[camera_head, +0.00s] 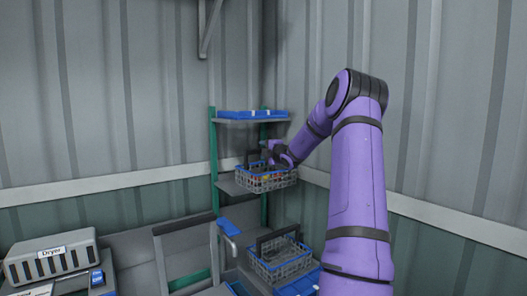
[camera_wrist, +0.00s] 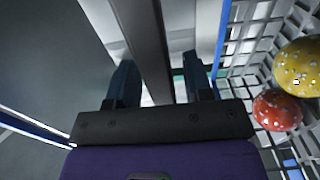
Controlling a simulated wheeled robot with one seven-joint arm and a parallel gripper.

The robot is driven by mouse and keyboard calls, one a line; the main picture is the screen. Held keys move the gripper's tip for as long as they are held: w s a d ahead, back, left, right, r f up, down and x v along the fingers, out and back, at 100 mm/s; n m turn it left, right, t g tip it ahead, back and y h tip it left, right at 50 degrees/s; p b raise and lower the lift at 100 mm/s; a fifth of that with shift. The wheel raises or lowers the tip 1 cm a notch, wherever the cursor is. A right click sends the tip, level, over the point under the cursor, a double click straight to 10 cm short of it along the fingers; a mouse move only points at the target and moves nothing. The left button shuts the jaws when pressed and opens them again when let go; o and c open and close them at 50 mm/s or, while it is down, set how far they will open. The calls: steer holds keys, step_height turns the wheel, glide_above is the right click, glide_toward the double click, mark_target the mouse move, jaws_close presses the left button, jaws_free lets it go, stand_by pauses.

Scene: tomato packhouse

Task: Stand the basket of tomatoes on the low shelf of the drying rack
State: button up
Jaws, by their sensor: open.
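The basket of tomatoes (camera_head: 268,183) is a grey wire basket with a blue rim and a dark handle. In the head view it is at the lower visible shelf (camera_head: 230,187) of the green-posted drying rack (camera_head: 214,150), and looks upright. Whether its whole base rests there I cannot tell. My gripper (camera_head: 277,152) is at its handle. In the wrist view my gripper (camera_wrist: 160,85) is open, with a dark grey bar (camera_wrist: 143,40), apparently the handle, between its fingers. The basket wall (camera_wrist: 240,50), a yellow tomato (camera_wrist: 299,66) and a red tomato (camera_wrist: 277,110) show at right.
The rack's upper shelf (camera_head: 235,121) holds blue trays (camera_head: 252,114) above the basket. A second basket (camera_head: 280,262), seemingly empty, stands lower in front, by a blue crate (camera_head: 302,285). A box labelled Dryer (camera_head: 50,264) is at the left. Corrugated walls close in behind and right.

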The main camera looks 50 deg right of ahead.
steer(key=v, duration=1.1)
steer(key=w+a+r+n+g+y, duration=0.15)
steer(key=a+n+y, duration=0.25)
steer(key=a+n, duration=0.45)
steer(key=w+a+r+n+g+y, duration=0.1)
steer(key=w+a+r+n+y, duration=0.3)
steer(key=a, duration=0.8)
steer(key=s+a+f+n+g+y, duration=0.1)
steer(key=s+a+n+g, duration=0.15)
steer(key=a+n, duration=0.5)
steer(key=s+a+f+n+g+y, duration=0.1)
steer(key=s+a+n+g, duration=0.1)
steer(key=s+a+n, duration=0.5)
steer(key=s+a+f+n+g+h, duration=0.1)
steer(key=s+a+n+g, duration=0.1)
steer(key=s+a+n, duration=0.35)
steer(key=s+a+n+g+h, duration=0.1)
steer(key=s+a+n+g, duration=0.15)
steer(key=a+n, duration=0.6)
steer(key=s+f+n+h, duration=0.3)
steer(key=s+n+h, duration=0.1)
steer(key=s+n, duration=1.1)
steer(key=shift+s+n+g, duration=0.3)
steer(key=shift+s+g, duration=0.15)
steer(key=shift+s, duration=0.3)
steer(key=shift+a, duration=0.15)
